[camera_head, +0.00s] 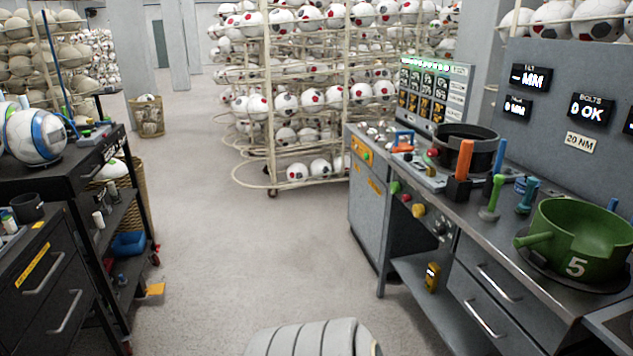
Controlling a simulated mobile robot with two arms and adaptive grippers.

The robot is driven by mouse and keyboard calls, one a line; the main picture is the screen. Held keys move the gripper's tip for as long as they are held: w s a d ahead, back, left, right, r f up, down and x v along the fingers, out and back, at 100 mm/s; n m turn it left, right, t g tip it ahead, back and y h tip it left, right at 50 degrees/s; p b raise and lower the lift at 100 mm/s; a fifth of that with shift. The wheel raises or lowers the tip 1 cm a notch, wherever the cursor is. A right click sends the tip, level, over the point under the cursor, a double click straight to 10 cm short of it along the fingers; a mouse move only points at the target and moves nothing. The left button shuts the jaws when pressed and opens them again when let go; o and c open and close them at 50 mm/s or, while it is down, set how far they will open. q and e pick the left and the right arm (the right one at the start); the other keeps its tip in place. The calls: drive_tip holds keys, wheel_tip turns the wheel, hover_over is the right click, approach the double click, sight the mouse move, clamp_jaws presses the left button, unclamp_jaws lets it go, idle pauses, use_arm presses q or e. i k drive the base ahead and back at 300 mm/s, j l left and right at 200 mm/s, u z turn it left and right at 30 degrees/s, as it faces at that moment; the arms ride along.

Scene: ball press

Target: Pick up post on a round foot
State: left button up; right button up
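A green post on a round foot (493,196) stands upright on the grey workbench (425,188) at the right. It is between an orange-handled tool in a dark block (464,160) and a shorter teal post-like piece (527,197). The teal piece also widens at its bottom, and I cannot tell its exact form. Nothing touches the green post that I can see. Neither of my grippers is in view.
Display panels (530,78) rise behind the bench. A dark tool cart (75,170) stands at left. Ball racks (300,75) fill the back. The floor (230,235) between is clear.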

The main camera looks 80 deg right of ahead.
sight(489, 212)
drive_tip(key=z, duration=3.8)
drive_tip(key=i+j+z, duration=0.1)
drive_tip(key=i+j, duration=0.3)
